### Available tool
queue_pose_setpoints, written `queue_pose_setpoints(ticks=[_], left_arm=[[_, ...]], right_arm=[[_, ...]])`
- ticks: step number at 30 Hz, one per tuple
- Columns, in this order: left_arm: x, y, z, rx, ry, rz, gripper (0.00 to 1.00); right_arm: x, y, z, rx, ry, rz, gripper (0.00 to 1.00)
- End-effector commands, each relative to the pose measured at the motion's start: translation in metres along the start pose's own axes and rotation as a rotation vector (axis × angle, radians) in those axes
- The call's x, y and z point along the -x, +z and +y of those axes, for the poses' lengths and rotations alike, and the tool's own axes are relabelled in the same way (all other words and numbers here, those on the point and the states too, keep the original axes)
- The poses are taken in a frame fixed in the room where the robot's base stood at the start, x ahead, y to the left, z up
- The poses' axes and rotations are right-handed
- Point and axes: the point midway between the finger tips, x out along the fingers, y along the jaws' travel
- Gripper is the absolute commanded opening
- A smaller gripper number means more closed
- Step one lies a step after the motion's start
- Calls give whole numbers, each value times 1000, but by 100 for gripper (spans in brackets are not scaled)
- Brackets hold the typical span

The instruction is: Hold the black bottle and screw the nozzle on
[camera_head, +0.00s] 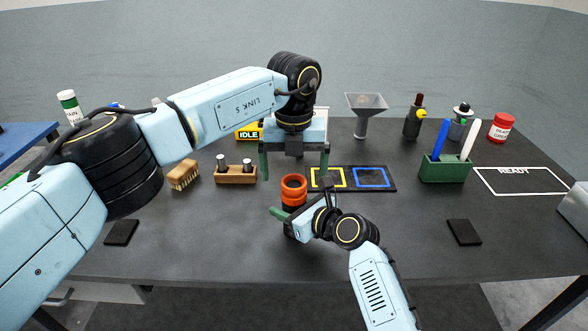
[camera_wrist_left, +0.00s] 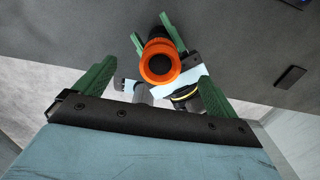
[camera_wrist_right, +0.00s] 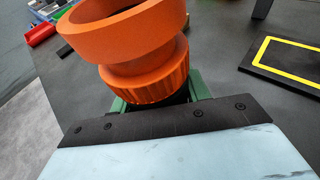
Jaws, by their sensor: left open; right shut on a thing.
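A black bottle (camera_head: 293,207) stands upright in my right gripper (camera_head: 288,217), which is shut on it. A two-tier orange piece (camera_head: 293,184) sits on top of it. In the right wrist view the orange piece has a ribbed lower collar (camera_wrist_right: 147,82) and a wide open ring (camera_wrist_right: 120,33) above; most of the bottle is hidden there. I cannot tell whether this piece is the nozzle or how firmly it is seated. My left gripper (camera_head: 295,168) is open and empty, pointing down above the orange piece. In the left wrist view the orange rim (camera_wrist_left: 160,64) surrounds a dark opening between the left fingers.
A board with yellow and blue squares (camera_head: 385,189) lies right of the bottle. A wooden block with two pegs (camera_head: 235,179) and a brush (camera_head: 183,175) stand left. A green pen holder (camera_head: 444,173), funnel (camera_head: 365,107) and red jar (camera_head: 501,127) stand right. The front table is mostly clear.

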Motion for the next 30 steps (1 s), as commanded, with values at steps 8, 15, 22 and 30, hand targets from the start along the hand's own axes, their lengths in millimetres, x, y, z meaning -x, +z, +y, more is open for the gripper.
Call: queue_pose_setpoints(ticks=[8, 15, 22, 30], left_arm=[[54, 1, 0, 0, -1, -6, 96], [99, 0, -1, 1, -1, -4, 96], [115, 0, 0, -1, -1, -1, 96], [115, 0, 0, -1, -1, 0, 96]], right_arm=[[0, 0, 0, 0, 0, 0, 0], [0, 0, 0, 0, 0, 0, 0], [0, 0, 0, 0, 0, 0, 0], [0, 0, 0, 0, 0, 0, 0]])
